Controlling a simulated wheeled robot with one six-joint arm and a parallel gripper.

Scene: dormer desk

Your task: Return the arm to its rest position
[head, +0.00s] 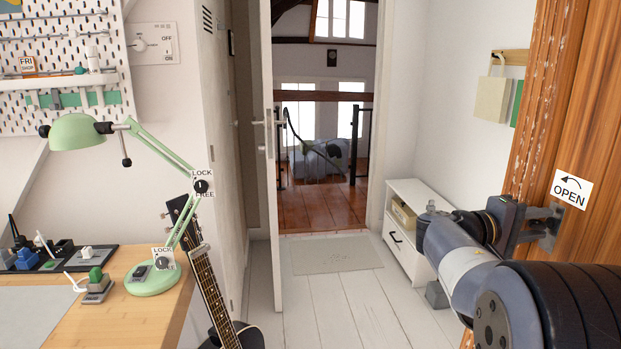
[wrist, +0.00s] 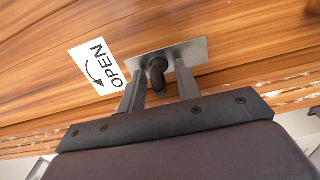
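My gripper (head: 538,226) is at the right of the head view, at the end of my raised arm, close to a wooden panel (head: 592,110). In the wrist view its two fingers (wrist: 159,92) stand apart. A dark knob (wrist: 157,70) on a grey metal plate (wrist: 185,52) lies between them, with gaps visible on both sides. The fingertips are close to the plate; I cannot tell whether they touch it. A white label reading OPEN with a curved arrow (wrist: 97,66) is beside the plate. It also shows in the head view (head: 571,189).
A wooden desk (head: 120,318) with a green lamp (head: 78,132) is at the left. A guitar (head: 212,285) leans beside it. A white cabinet (head: 405,232) stands behind my arm. A doorway opens at the centre, with a mat (head: 335,254) and clear white floorboards before it.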

